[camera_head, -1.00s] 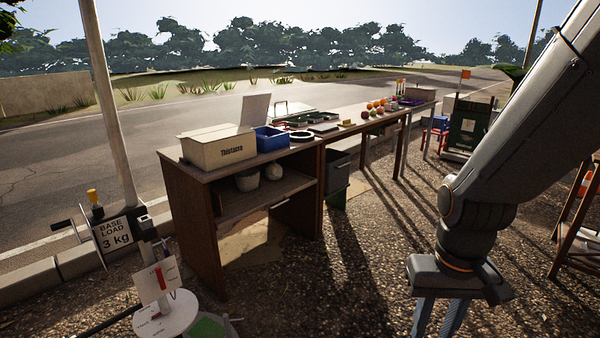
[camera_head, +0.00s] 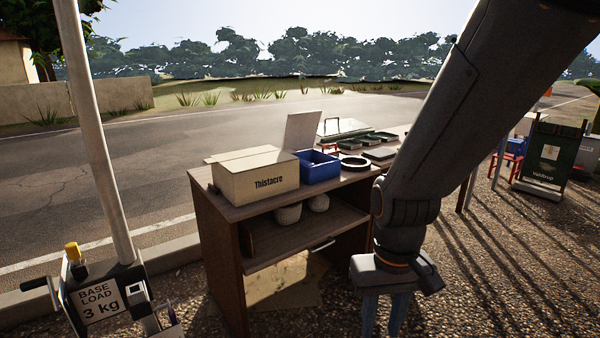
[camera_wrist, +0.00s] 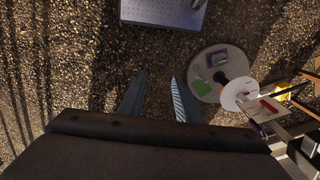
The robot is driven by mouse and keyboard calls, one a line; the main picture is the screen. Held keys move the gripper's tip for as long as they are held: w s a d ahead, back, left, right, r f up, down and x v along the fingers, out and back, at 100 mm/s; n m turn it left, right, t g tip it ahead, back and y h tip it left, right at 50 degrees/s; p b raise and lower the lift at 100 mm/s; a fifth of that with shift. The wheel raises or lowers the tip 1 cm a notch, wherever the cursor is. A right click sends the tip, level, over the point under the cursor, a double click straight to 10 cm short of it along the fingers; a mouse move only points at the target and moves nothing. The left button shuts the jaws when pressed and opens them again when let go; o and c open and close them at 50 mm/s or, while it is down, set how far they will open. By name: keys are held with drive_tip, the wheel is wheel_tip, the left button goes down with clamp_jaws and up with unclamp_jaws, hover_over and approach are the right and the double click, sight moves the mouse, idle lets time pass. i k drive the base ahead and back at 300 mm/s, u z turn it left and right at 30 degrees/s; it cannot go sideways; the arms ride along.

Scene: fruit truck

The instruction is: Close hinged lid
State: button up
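A pale flat panel (camera_head: 303,130) stands upright behind a blue open box (camera_head: 318,168) on the wooden counter (camera_head: 225,196). It looks like a raised lid, but I cannot tell which box it is hinged to. A cream box (camera_head: 256,176) marked "Thistacre" sits left of the blue box. A flat case (camera_head: 342,128) with a handle lies behind them. My gripper (camera_head: 384,318) points down in front of the counter, to the right of these boxes and apart from them. In the wrist view its two fingers (camera_wrist: 161,78) are apart with only gravel between them, so it is open and empty.
A pole with a "BASE LOAD 3 kg" sign (camera_head: 96,300) stands left of the counter. Dark trays (camera_head: 362,142) sit right of the blue box. A dark green board (camera_head: 549,155) stands at right. In the wrist view a round stand (camera_wrist: 208,73) is near my fingers.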

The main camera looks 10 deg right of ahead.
sight(301, 128)
drive_tip(key=z, duration=0.4)
drive_tip(key=i, duration=2.4)
drive_tip(key=u, duration=0.45)
